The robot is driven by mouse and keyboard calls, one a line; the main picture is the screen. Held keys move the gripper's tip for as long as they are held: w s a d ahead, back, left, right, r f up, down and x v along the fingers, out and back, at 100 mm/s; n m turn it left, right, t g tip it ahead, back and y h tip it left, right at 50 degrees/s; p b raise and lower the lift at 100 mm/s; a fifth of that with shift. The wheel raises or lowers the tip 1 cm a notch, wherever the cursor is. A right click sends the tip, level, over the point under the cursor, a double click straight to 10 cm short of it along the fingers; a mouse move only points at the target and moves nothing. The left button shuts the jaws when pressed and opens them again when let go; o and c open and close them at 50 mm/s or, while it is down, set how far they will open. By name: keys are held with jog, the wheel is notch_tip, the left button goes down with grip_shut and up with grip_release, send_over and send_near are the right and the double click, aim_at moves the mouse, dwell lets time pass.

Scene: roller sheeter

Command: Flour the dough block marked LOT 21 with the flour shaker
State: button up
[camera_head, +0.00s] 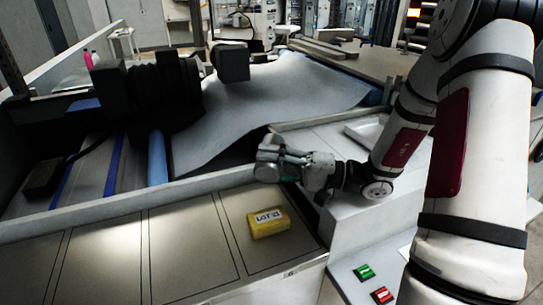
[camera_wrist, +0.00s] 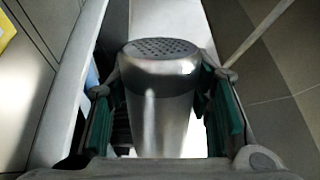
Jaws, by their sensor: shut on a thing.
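The yellow dough block (camera_head: 268,223) lies on the right-hand panel of the metal bed at the front of the machine, in the head view. Its white label seems to read LOT 21. A yellow corner shows at the left edge of the wrist view (camera_wrist: 5,30). My gripper (camera_head: 284,167) is behind and slightly right of the block, apart from it and higher. In the wrist view, its green pads are shut on the metal flour shaker (camera_wrist: 160,100), one on each side. The shaker's perforated top faces the camera. In the head view the shaker is small and hard to separate from the fingers.
A pale raised ledge (camera_head: 130,202) runs behind the bed panels. A grey sheet (camera_head: 265,105) and dark rollers (camera_head: 160,92) lie beyond it. A green button (camera_head: 364,271) and a red button (camera_head: 382,295) are at the front right. The panels left of the block are clear.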

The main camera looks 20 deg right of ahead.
jog(key=shift+s+a, duration=0.25)
jog(key=shift+s, duration=0.15)
jog(key=shift+w+d+b, duration=0.25)
jog(key=shift+w+d, duration=0.15)
jog(key=shift+w, duration=0.25)
jog(key=shift+w+d+b, duration=0.25)
jog(key=shift+w+d, duration=0.1)
jog(key=shift+w, duration=0.35)
jog(key=shift+w+d+b, duration=0.25)
jog(key=shift+w+d, duration=0.15)
jog(key=shift+w, duration=0.25)
jog(key=shift+s, duration=0.15)
jog(key=shift+s+a+p, duration=0.4)
jog(key=shift+s+a, duration=0.2)
jog(key=shift+s, duration=0.35)
jog(key=shift+s+a+p, duration=0.35)
jog(key=shift+s+a, duration=0.2)
jog(key=shift+s, duration=0.35)
